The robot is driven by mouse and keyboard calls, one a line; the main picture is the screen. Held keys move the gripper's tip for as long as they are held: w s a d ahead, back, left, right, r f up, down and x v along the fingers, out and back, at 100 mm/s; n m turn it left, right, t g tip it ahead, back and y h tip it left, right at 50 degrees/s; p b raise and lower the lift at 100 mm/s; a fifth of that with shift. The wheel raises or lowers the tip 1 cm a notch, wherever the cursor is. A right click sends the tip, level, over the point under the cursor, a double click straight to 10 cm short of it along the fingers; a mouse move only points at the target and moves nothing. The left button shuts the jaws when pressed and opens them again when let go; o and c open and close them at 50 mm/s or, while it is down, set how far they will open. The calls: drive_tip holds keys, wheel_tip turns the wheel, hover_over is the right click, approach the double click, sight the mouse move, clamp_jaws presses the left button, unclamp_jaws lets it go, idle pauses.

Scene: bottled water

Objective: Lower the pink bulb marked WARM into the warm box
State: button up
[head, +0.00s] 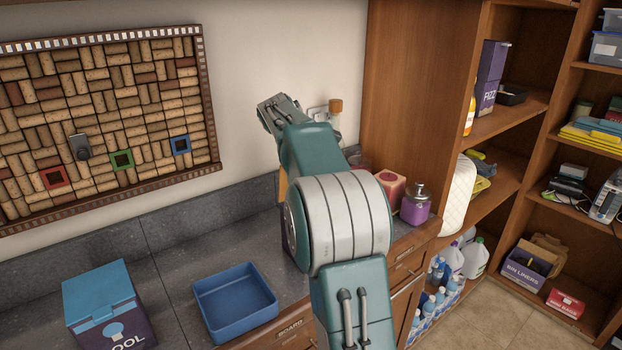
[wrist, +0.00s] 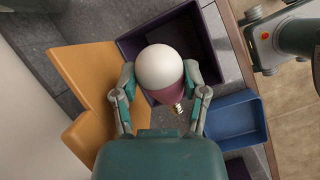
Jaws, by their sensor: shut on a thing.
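The bulb (wrist: 160,67) has a white globe, a pink lower part and a brass screw base. My gripper (wrist: 161,92) is shut on the bulb, with one finger on each side of it in the wrist view. No WARM mark is readable on it. Beneath it is an open box with an orange lid (wrist: 84,64) folded out to the left and a dark purple body (wrist: 203,19). The bulb appears over the near left part of its opening; its height above the rim is hard to tell. In the head view my arm hides the bulb and most of this box.
An empty blue tray (head: 205,322) lies on the counter, also in the wrist view (wrist: 231,98). A closed blue-lidded box (head: 101,298) marked "OOL" stands left of it.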

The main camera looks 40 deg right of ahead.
drive_tip(key=shift+s+a+f, duration=0.1)
drive_tip(key=shift+s+f, duration=0.05)
drive_tip(key=shift+f, duration=6.05)
drive_tip(key=shift+f, duration=0.1)
drive_tip(key=o, duration=1.3)
drive_tip(key=v, duration=1.1)
drive_tip(key=shift+r, duration=0.4)
drive_tip(key=shift+a+r, duration=0.15)
drive_tip(key=shift+r, duration=0.3)
